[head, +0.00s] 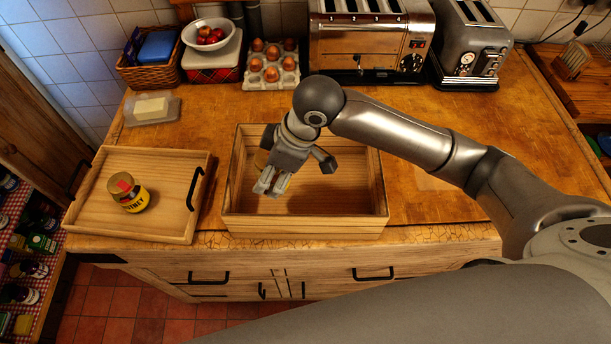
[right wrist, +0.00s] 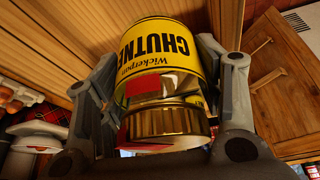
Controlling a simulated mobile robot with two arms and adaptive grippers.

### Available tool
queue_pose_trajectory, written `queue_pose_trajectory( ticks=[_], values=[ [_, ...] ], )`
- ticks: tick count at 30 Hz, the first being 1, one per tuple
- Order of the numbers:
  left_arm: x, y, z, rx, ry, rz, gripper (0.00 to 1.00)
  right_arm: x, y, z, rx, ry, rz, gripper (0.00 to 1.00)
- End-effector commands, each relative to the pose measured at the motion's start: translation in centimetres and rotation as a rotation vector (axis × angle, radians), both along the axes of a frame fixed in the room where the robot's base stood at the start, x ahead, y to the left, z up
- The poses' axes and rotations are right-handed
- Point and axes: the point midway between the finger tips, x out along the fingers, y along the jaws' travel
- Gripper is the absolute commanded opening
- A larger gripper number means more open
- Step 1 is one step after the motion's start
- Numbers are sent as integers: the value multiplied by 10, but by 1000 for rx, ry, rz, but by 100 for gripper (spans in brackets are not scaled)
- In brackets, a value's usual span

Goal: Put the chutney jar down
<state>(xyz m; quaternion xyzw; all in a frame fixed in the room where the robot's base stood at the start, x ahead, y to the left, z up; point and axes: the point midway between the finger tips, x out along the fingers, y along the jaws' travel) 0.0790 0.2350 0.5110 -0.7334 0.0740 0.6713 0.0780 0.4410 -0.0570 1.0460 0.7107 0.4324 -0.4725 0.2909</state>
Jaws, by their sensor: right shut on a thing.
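In the right wrist view, a chutney jar (right wrist: 160,62) with a yellow label and gold lid sits between the fingers of my right gripper (right wrist: 165,95), which is shut on it. The jar shows lid-down in that picture. In the head view, my right gripper (head: 271,186) is over the left part of an open wooden crate (head: 305,226); the held jar is mostly hidden there. Another yellow-labelled jar (head: 132,200) with a red patch on its gold lid stands in the wooden tray (head: 165,222) at left; its label ends in "TNEY". My left gripper is not in view.
A butter dish (head: 152,110) stands behind the tray. An egg carton (head: 270,72), a fruit bowl (head: 208,36), a wicker basket (head: 152,68) and two toasters (head: 370,45) line the back. The worktop right of the crate is largely clear beneath my arm.

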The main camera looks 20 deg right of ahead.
Motion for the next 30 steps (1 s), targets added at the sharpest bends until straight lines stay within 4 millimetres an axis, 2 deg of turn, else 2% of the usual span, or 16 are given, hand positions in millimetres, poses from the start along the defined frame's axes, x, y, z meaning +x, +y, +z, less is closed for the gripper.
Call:
queue_pose_trajectory(
  ticks=[1, 3, 7, 10, 16, 18, 24, 30],
  values=[
    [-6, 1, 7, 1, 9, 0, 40, 2, -15, -3, -6, 4, -8, 32],
    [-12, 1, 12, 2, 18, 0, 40, 6, -32, -10, -5, 3, -8, 32],
    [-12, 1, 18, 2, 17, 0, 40, 10, -50, -37, -2, 5, -5, 32],
    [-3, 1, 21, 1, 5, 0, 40, 13, -60, -51, -1, 2, -3, 32],
    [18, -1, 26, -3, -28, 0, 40, 15, -70, -64, -1, 1, -2, 32],
    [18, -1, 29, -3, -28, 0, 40, 16, -77, -71, -2, 1, -2, 32],
    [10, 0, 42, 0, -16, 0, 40, 16, -75, -95, 0, 0, -1, 32],
    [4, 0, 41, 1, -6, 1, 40, 17, -75, -102, 0, -3, 1, 32]
  ],
)
